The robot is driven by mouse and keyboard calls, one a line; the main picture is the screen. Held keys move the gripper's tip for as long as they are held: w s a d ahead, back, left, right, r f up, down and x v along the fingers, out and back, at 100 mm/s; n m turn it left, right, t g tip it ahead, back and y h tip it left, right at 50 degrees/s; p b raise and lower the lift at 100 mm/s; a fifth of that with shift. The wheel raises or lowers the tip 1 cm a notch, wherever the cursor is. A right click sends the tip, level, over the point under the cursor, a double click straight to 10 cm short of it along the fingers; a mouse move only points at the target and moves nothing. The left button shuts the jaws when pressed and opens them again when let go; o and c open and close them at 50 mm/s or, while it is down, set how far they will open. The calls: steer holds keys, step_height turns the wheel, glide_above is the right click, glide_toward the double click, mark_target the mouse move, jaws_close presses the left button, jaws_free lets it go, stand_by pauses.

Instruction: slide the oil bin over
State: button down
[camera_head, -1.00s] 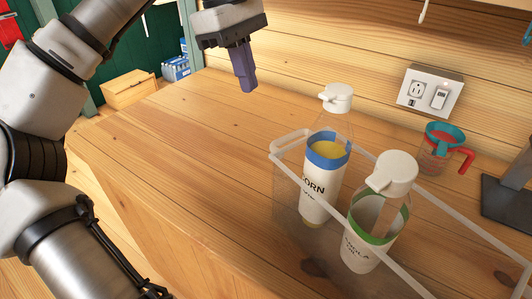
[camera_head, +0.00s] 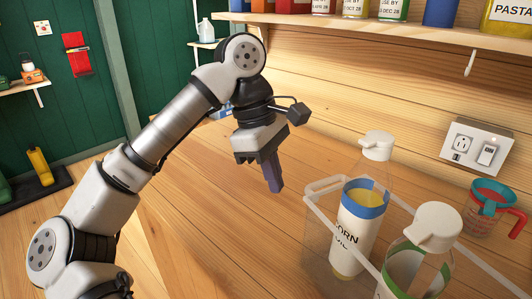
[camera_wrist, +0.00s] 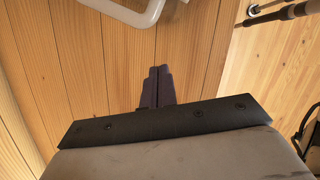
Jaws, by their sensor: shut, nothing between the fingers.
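The oil bin (camera_head: 318,238) is a clear bin with a pale rim and a handle loop at its left end. It stands on the wooden counter at the lower right of the head view and holds a corn oil bottle (camera_head: 358,232) with a blue band and a second bottle (camera_head: 418,262) with a green band. Its pale rim also shows at the top of the wrist view (camera_wrist: 128,14). My gripper (camera_head: 276,188) is shut and empty, pointing down over the counter, left of the bin and apart from it.
A measuring cup (camera_head: 487,212) with a red handle stands right of the bin by the wall outlet (camera_head: 474,145). A shelf (camera_head: 400,27) with several jars runs above. The counter (camera_head: 215,230) is clear left of the bin.

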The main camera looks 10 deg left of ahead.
steer(key=shift+s+d+r+p, duration=0.1)
steer(key=shift+s+d, duration=0.1)
steer(key=shift+d, duration=0.4)
steer(key=shift+s+d+p, duration=0.1)
steer(key=shift+s+d, duration=0.15)
steer(key=shift+d, duration=0.35)
steer(key=shift+s+d+r+p, duration=0.1)
steer(key=shift+s+d, duration=0.1)
steer(key=shift+d, duration=0.4)
steer(key=shift+d, duration=0.1)
